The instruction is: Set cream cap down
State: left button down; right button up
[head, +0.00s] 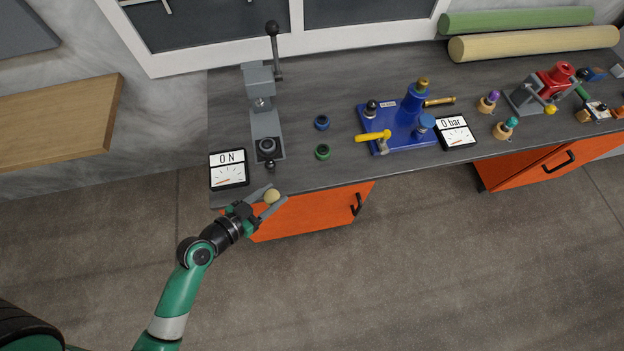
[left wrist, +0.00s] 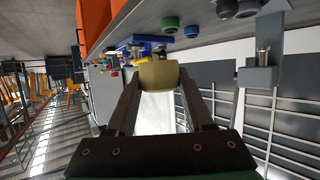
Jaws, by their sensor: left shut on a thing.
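The cream cap (head: 272,196) is held between the fingertips of my left gripper (head: 269,198), in front of the workbench's front edge in the head view. In the left wrist view the cap (left wrist: 158,75) is a pale yellowish round piece between the two fingers (left wrist: 158,95). My left gripper is shut on it, and the cap looks clear of the bench top (head: 310,180). My right gripper does not show in either view.
A grey lever press (head: 263,115) and an "0 N" gauge (head: 228,169) stand near the cap. Blue (head: 321,122) and green (head: 322,152) caps sit on the bench. A blue pump fixture (head: 398,125) stands further right. Bare bench top lies between them.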

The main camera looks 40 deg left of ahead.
pick_arm(q)
jog(key=shift+w+a, duration=0.35)
jog(key=shift+a, duration=0.15)
jog(key=a+f+b+x, duration=0.1)
jog(key=b+x, duration=0.1)
jog(key=x, duration=0.8)
jog(key=b, duration=0.3)
send_over(302, 179)
jog(key=s, duration=0.1)
notch_tip(302, 179, down, 4)
jog(key=shift+f, duration=0.2)
jog(key=shift+w, duration=0.25)
jog(key=shift+w+f+b, duration=0.15)
jog(key=shift+f+b, duration=0.75)
jog(key=shift+f, duration=0.95)
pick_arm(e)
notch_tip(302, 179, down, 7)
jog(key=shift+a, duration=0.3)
pick_arm(q)
jog(key=shift+w+f, duration=0.1)
jog(key=shift+f+b, duration=0.15)
jog(key=shift+b, duration=0.15)
jog(key=shift+c, duration=1.4)
grip_release()
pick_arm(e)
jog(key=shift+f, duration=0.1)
